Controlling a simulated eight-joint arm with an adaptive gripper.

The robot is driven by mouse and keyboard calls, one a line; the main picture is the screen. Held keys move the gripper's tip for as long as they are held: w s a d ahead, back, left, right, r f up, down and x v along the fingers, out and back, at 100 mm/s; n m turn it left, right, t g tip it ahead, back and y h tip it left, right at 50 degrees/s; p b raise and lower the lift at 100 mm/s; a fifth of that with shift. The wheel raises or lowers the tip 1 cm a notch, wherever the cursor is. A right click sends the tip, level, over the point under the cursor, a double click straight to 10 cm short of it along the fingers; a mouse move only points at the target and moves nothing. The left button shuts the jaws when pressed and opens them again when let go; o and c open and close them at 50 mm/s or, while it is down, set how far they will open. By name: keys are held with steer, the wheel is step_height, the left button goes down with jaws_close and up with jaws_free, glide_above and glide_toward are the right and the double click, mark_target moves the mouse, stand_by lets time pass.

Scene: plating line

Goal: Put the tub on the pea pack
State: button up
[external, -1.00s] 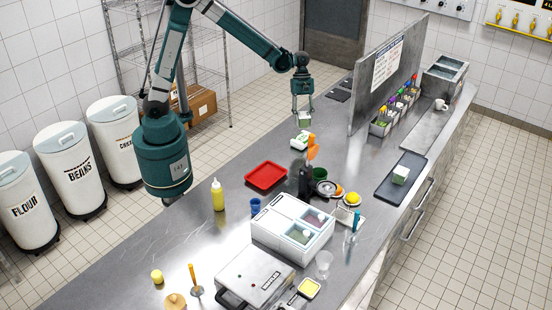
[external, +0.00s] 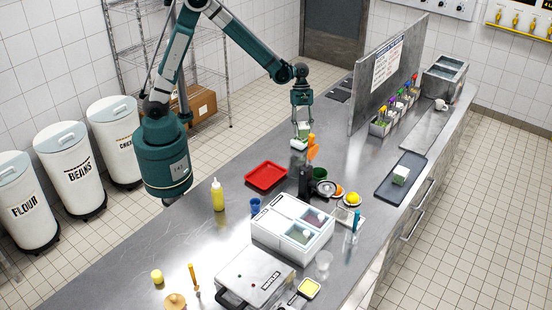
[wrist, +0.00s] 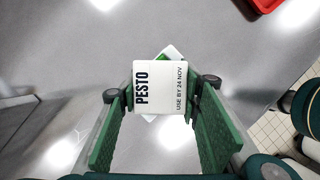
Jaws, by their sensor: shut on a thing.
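My gripper (external: 302,128) is shut on the tub (external: 303,131), a small box with a white lid and green sides. In the wrist view the tub (wrist: 160,88) shows its lid, printed PESTO and USE BY 24 NOV, between the two green fingers. The pea pack (external: 297,145), white with green, lies on the counter just under the tub. In the wrist view a corner of the pea pack (wrist: 173,51) shows past the lid; the rest is hidden beneath the tub. I cannot tell whether tub and pack touch.
An orange-handled utensil (external: 313,147) stands in a dark holder (external: 305,182) close by in front. A red tray (external: 266,175) lies to the front left. An upright steel panel (external: 388,75) stands to the right. The counter left of the pack is clear.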

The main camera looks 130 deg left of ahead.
steer(key=shift+f, duration=0.35)
steer(key=shift+f, duration=0.1)
steer(key=o, duration=0.9)
steer(key=shift+o, duration=0.2)
steer(key=v, duration=1.2)
steer(key=shift+p, duration=0.3)
steer(key=shift+d, duration=0.1)
